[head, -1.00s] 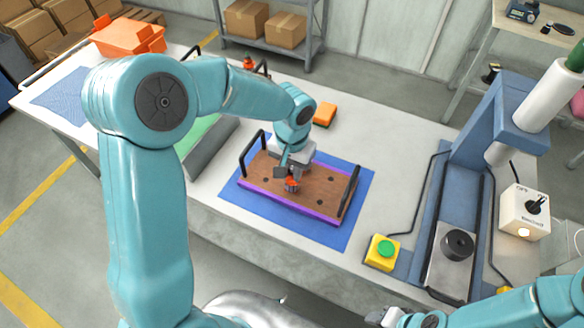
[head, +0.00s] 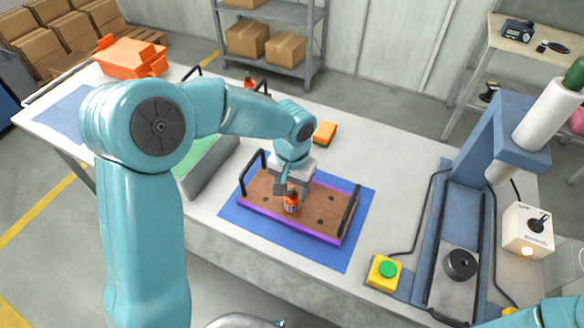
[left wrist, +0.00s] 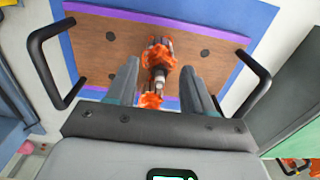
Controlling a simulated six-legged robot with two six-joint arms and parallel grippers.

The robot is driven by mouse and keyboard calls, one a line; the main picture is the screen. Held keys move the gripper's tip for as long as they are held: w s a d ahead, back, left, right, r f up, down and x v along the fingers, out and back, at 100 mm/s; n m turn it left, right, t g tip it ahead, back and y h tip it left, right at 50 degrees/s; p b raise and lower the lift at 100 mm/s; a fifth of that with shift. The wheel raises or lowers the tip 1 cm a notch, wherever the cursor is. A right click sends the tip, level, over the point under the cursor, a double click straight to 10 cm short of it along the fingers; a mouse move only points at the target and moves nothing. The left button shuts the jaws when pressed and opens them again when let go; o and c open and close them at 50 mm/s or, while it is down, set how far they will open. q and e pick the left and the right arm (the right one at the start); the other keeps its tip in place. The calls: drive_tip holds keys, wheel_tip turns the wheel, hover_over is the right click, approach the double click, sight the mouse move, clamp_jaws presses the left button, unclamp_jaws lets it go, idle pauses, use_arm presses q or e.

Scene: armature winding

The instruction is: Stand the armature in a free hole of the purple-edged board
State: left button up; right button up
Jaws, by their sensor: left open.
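The armature (head: 291,204), with orange windings and a metal shaft, stands on the brown purple-edged board (head: 250,197). In the left wrist view the armature (left wrist: 158,58) is between my left fingers, with gaps on both sides. A second orange patch (left wrist: 150,101) shows nearer the palm; I cannot tell whether it is part of the same piece. My left gripper (head: 288,187) is open, low over the board; it also shows in the left wrist view (left wrist: 158,88). The armature's foot and its hole are partly hidden. My right gripper is out of view.
The board has black handles at both ends (head: 349,210) and bare dark holes (head: 331,198). It lies on a blue mat (head: 362,205). A yellow box with a green button (head: 384,271) and a blue press (head: 490,140) stand to the right.

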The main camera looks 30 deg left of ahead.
use_arm(q)
wheel_tip(320, 180, up, 15)
drive_tip(key=shift+r, duration=0.1)
drive_tip(key=shift+r, duration=0.1)
idle(0.3)
wheel_tip(320, 180, up, 16)
drive_tip(key=p, duration=0.3)
